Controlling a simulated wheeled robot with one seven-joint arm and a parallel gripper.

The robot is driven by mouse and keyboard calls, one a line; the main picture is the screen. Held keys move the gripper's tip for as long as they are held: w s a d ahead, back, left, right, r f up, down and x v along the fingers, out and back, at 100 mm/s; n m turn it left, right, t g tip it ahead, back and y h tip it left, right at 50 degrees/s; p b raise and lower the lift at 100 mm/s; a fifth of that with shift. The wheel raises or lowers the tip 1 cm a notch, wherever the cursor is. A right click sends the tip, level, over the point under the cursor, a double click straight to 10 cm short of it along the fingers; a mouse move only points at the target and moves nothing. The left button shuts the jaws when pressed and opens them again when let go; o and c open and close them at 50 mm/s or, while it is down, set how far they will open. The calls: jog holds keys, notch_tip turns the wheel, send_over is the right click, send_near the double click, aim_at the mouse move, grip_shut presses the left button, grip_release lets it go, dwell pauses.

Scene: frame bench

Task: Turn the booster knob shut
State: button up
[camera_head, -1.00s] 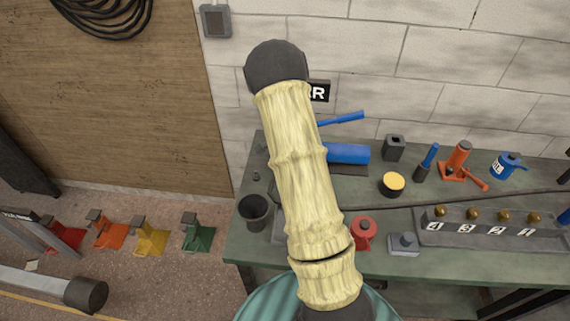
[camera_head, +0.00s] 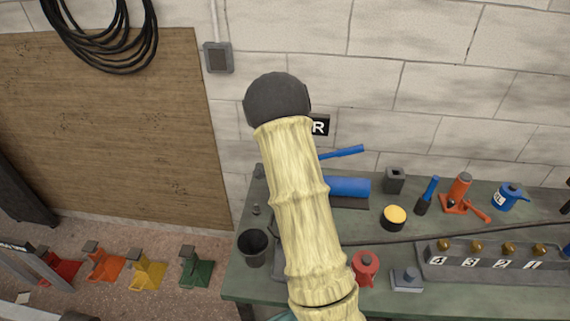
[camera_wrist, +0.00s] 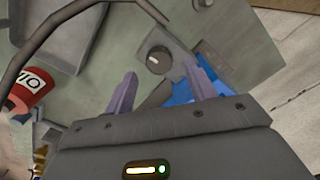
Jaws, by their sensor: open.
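A dark round knob (camera_wrist: 157,59) with a pale pointer mark shows in the wrist view, on a grey plate beside a blue part (camera_wrist: 184,92). I take it for the booster knob. My gripper (camera_wrist: 160,72) is open, its two fingers apart and empty. The knob appears just beyond the gap between the fingertips; no contact is visible. In the head view, a blue cylinder (camera_head: 348,187) with a blue handle (camera_head: 342,152) lies on the bench, partly behind my arm. The knob and my gripper cannot be made out there.
A red can (camera_wrist: 30,88) and a curved dark hose (camera_wrist: 45,28) are at the left of the wrist view. The green bench (camera_head: 400,310) also holds a black cup (camera_head: 252,246), a yellow-topped tin (camera_head: 394,217), an orange jack (camera_head: 459,190) and a numbered rack (camera_head: 490,266).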

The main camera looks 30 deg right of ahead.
notch_tip(320, 180, up, 14)
dwell(0.3)
jog(key=shift+f, duration=0.1)
dwell(0.3)
jog(key=s+a+n+t+p, duration=0.1)
jog(key=s+a+n+t, duration=0.1)
jog(key=s+a+n, duration=1.2)
jog(key=s+a, duration=0.1)
jog(key=s, duration=0.3)
jog(key=shift+s+a+f+n+t+p, duration=0.3)
jog(key=shift+s+a+f, duration=0.05)
jog(key=shift+s, duration=0.05)
